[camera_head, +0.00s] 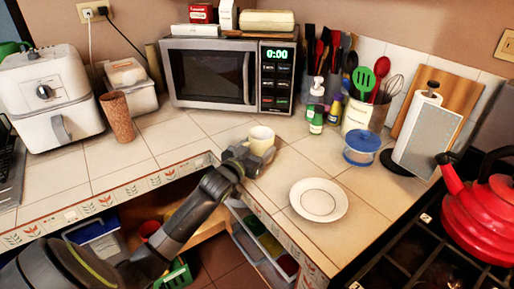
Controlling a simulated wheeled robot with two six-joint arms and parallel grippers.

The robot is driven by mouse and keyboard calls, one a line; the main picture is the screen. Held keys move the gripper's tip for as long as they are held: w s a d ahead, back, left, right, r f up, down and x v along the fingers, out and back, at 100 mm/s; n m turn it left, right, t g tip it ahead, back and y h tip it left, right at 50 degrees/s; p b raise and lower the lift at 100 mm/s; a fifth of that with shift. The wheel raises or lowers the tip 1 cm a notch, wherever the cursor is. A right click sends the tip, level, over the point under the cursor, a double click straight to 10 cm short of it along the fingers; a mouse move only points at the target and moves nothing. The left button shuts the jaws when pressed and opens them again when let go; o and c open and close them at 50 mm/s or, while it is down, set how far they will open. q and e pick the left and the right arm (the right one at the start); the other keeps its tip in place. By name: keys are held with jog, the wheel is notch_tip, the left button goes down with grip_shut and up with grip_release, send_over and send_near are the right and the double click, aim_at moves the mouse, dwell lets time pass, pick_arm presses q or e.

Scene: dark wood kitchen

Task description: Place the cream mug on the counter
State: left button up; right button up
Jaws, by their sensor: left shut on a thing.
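The cream mug (262,138) is in the head view, near the middle, over the tiled counter (215,122) in front of the microwave. My left gripper (249,156) reaches in from the lower left and is shut on the mug at its near side. The mug looks roughly upright. Its lower part is partly hidden by the gripper, and I cannot tell whether its base touches the tiles. My right gripper is not in view.
A white plate (319,200) lies right of the mug. The microwave (225,75) is at the back. A red kettle (481,212) sits on the stove at right. Tiles left of the mug are clear.

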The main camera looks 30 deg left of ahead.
pick_arm(q)
jog(key=o, duration=1.1)
jog(key=shift+o, duration=0.4)
jog(key=shift+r, duration=0.1)
jog(key=s, duration=1.2)
jog(key=shift+s, duration=0.1)
